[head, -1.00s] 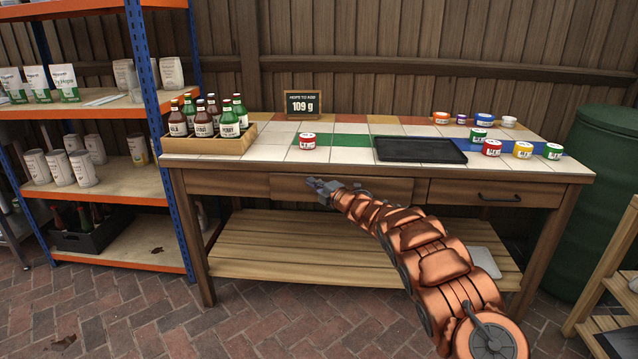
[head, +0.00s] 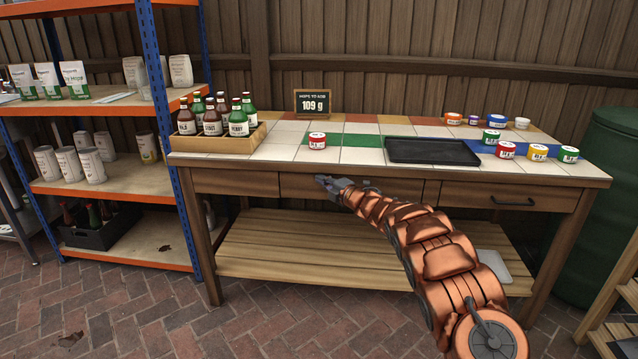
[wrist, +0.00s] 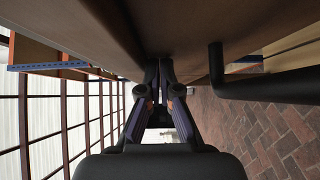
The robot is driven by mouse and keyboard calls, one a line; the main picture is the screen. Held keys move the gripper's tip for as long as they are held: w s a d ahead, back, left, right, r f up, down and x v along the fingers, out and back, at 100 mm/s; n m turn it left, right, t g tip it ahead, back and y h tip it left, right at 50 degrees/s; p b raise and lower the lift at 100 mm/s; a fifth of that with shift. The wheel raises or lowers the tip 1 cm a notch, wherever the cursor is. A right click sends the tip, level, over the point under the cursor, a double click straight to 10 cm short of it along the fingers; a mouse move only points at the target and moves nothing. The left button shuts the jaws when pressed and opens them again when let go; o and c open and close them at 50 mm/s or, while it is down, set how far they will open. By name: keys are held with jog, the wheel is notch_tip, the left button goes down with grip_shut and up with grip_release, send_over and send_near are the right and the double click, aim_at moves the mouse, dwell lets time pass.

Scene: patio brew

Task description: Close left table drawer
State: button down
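The wooden work table (head: 222,264) has drawers along its front. The left table drawer (head: 300,186) is the wooden front left of centre, partly hidden by my arm. It looks nearly or fully flush, but I cannot tell exactly. My gripper (head: 326,183) is in front of it, with its tips at or very near the wood. In the wrist view the two fingers of my gripper (wrist: 166,66) meet at the tips, with nothing seen between them. A dark bar handle (wrist: 217,75) runs beside the fingers, to their right.
The right drawer (head: 470,197) is shut, with a black handle. The tabletop holds a bottle crate (head: 215,146), a red-lidded jar (head: 317,141), a black tray (head: 432,160) and several small jars. Shelving (head: 130,188) stands left and a green barrel (head: 610,220) right. Brick floor lies in front.

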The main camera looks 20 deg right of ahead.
jog(key=s+d+b, duration=0.1)
jog(key=s, duration=1.1)
jog(key=shift+s+d, duration=0.35)
jog(key=shift+d, duration=0.05)
